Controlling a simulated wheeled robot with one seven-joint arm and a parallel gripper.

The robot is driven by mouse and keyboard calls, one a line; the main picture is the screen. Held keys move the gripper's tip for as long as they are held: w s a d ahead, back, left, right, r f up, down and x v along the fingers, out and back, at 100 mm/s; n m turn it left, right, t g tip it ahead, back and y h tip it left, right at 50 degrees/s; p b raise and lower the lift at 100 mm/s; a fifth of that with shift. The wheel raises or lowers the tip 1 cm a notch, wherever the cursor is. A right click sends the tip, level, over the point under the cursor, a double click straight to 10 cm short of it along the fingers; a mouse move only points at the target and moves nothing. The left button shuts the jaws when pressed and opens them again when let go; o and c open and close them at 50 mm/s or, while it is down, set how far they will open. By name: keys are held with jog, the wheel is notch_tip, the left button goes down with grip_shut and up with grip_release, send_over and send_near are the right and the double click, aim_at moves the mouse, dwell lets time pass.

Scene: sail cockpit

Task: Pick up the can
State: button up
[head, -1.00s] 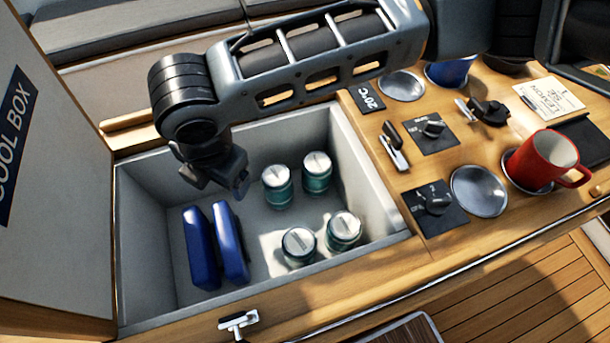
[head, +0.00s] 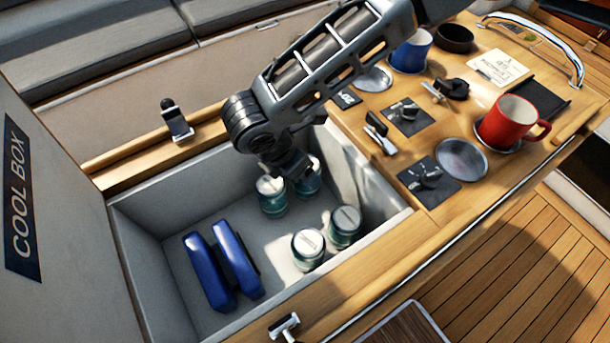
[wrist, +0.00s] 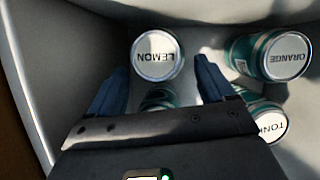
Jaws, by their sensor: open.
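Several teal cans with pale lids stand upright on the cool box floor: one at back left (head: 271,196), one at back right (head: 308,184), and front ones (head: 345,227) and (head: 308,250). My gripper (head: 295,170) is open above the back pair and partly hides the back right can. In the wrist view the lemon can's lid (wrist: 157,54) lies between and just beyond the fingertips (wrist: 160,75). The orange can (wrist: 284,57) and a can reading "TON..." (wrist: 268,123) stand to the right. Another can is mostly hidden under my gripper.
Two blue slabs (head: 222,268) stand in the left of the cool box (head: 175,215). Its open lid (head: 50,200) rises at left. The counter holds a red mug (head: 508,122), a blue mug (head: 410,52) and a note (head: 497,67) with "LEMON" on it.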

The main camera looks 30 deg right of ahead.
jog(key=p+x, duration=0.1)
jog(key=x, duration=0.4)
jog(key=shift+w+f, duration=0.15)
jog(key=shift+f, duration=0.15)
jog(key=shift+c, duration=0.3)
jog(key=c, duration=0.9)
jog(key=shift+r, duration=0.1)
jog(key=shift+c, duration=0.2)
jog(key=shift+a+r+b, duration=0.3)
jog(key=shift+a+r, duration=0.05)
jog(key=shift+a, duration=0.05)
notch_tip(320, 180, up, 11)
jog(key=shift+f+b, duration=0.15)
jog(key=shift+b, duration=0.35)
jog(key=s+a+b, duration=0.2)
jog(key=s+a, duration=0.1)
jog(key=a, duration=0.6)
jog(key=s+a+b, duration=0.1)
jog(key=s+a, duration=0.1)
jog(key=a, duration=0.7)
jog(key=shift+s+b, duration=0.4)
